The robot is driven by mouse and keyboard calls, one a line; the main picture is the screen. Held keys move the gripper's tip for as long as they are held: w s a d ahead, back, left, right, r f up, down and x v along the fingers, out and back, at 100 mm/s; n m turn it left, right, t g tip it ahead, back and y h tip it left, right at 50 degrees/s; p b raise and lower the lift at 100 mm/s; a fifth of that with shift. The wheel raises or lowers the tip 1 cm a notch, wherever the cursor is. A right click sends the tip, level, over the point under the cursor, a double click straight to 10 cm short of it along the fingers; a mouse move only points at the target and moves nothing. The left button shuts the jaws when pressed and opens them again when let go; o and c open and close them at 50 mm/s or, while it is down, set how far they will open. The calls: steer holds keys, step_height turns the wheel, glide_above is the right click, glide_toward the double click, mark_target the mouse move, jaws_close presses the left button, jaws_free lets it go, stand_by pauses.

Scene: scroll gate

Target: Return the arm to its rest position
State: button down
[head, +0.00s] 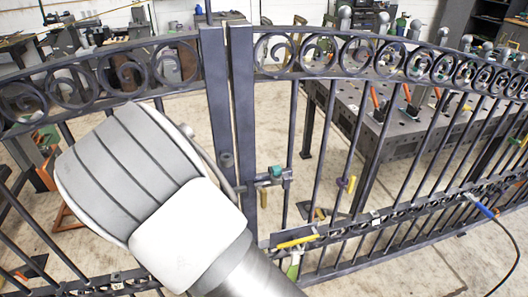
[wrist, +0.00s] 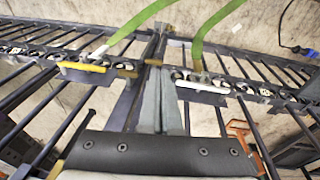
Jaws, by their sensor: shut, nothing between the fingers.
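My gripper (wrist: 160,78) shows in the wrist view as two grey fingers pressed together, with nothing between them. They point at the middle of the scroll gate, and the picture does not show whether they touch it. In the head view my grey and white arm covers part of the left leaf, and the gripper itself is hidden. The dark metal gate (head: 241,110) has two leaves whose upright posts stand side by side with a narrow gap. A latch (head: 268,180) with a teal part sits beside the right post.
A yellow handle (head: 297,241) is on the right leaf's lower rail. A dark work table (head: 350,110) with clamps stands behind that leaf. A blue-ended cable (head: 482,208) is at the right. Two green straps (wrist: 203,30) cross the wrist view. Bare floor shows behind the gate.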

steer(key=d+r+m+y, duration=0.1)
steer(key=d+r+y, duration=0.15)
steer(key=r, duration=0.85)
steer(key=d+r+m+y, duration=0.15)
steer(key=d+r, duration=0.25)
steer(key=r, duration=0.7)
steer(key=s+d+r+t+h, duration=0.1)
steer(key=s+d+r, duration=0.3)
steer(key=d+r, duration=0.2)
steer(key=s+d+r+m+t+h, duration=0.1)
steer(key=s+d+r, duration=0.4)
steer(key=d, duration=0.5)
steer(key=shift+s+d+r+t+h, duration=0.2)
steer(key=shift+r+t+h, duration=0.4)
steer(key=shift+r+t, duration=0.25)
